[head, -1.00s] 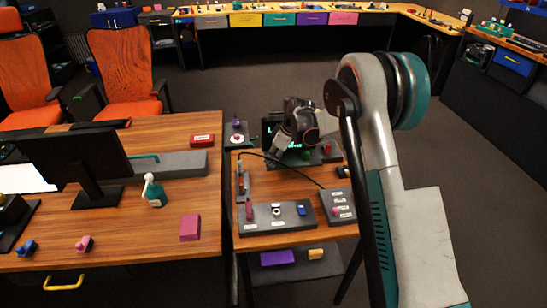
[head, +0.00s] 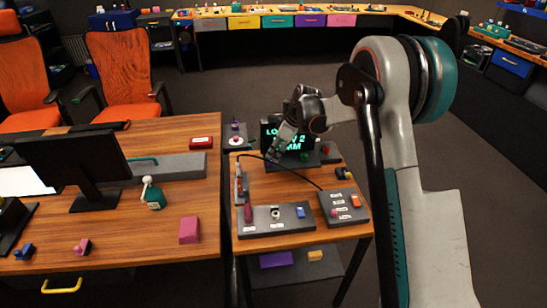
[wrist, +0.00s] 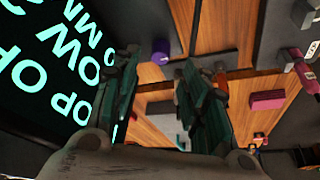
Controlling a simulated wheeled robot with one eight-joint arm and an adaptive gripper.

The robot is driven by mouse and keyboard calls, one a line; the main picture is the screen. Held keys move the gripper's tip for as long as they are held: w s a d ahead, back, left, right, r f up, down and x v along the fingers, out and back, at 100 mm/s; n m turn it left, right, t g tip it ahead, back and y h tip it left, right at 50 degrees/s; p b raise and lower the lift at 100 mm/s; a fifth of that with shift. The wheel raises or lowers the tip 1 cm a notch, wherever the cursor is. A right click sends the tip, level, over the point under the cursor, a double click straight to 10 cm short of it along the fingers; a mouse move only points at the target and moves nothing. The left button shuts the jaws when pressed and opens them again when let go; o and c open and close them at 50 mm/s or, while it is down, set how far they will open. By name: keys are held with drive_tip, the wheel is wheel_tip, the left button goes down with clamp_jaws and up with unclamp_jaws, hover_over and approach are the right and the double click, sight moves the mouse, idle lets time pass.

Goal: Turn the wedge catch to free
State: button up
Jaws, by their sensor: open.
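My gripper (head: 279,146) is above the back left of the small wooden side table, in front of a dark screen (head: 285,125) with cyan letters. In the wrist view its two dark green fingers (wrist: 162,88) are apart, with nothing held between them. I cannot tell for sure which fitting is the wedge catch. A narrow grey base (head: 239,186) with a small upright part stands at the table's left edge, below and left of my gripper. A front grey panel (head: 262,226) carries a dark pink lever (head: 248,213), a pale round part and a blue piece (head: 300,211).
Another grey panel (head: 333,203) at the right holds orange and pink pieces. A black cable (head: 300,174) crosses the tabletop. A purple-topped part (head: 235,127) stands behind left. A larger desk with a monitor (head: 72,165) and a pink block (head: 189,230) is at left.

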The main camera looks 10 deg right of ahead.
drive_tip(key=v, duration=0.6)
drive_tip(key=shift+r, duration=0.3)
drive_tip(key=shift+d, duration=0.1)
drive_tip(key=shift+s, duration=0.1)
drive_tip(key=s+d+r+m+t+h, duration=0.2)
drive_tip(key=s+r+m, duration=0.4)
drive_tip(key=s+r, duration=1.1)
drive_tip(key=s+d+f+m+t+h, duration=0.1)
drive_tip(key=s+f+m, duration=0.1)
drive_tip(key=s, duration=1)
drive_tip(key=s+d+f+m+t, duration=0.1)
drive_tip(key=s+f+m, duration=0.1)
drive_tip(key=s, duration=1)
drive_tip(key=shift+f+m+t+h, duration=0.3)
drive_tip(key=shift+f+m+h, duration=0.1)
drive_tip(key=shift+m, duration=0.3)
